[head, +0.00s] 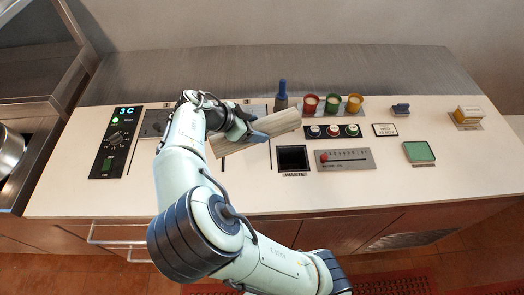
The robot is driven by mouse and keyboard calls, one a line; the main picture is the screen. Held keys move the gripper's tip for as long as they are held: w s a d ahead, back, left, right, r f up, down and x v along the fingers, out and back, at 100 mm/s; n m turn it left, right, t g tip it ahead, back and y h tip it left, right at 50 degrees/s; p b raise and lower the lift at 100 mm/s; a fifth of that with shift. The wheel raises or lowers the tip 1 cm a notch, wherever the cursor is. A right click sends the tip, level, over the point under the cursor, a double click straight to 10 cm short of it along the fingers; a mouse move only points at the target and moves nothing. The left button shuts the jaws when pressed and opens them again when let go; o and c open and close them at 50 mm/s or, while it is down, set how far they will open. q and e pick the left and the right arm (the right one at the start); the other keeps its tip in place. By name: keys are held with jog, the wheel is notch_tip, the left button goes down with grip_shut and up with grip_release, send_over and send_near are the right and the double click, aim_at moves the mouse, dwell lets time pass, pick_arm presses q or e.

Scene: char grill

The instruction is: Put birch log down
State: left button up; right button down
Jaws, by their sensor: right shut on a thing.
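My right gripper (250,131) is shut on the birch log (284,123), a pale, long block of wood. The log is tilted in the picture, its right end higher than its left. It appears above the white counter (250,190), left of the black waste opening (292,158). The gap between log and counter cannot be judged. The gripper and wrist cover part of the log's middle. My left gripper is not in view.
A blue-topped bottle (282,96) stands just behind the log. Red, green and orange cups (333,105) stand behind three round buttons (333,131). A slider panel (345,159) is right of the waste opening. A control panel (115,142) is at left. The front counter strip is clear.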

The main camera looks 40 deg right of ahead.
notch_tip(320, 180, down, 13)
jog(key=shift+d+f+b, duration=0.1)
jog(key=shift+f+b, duration=0.05)
jog(key=shift+b, duration=0.25)
jog(key=shift+c, duration=0.7)
grip_release()
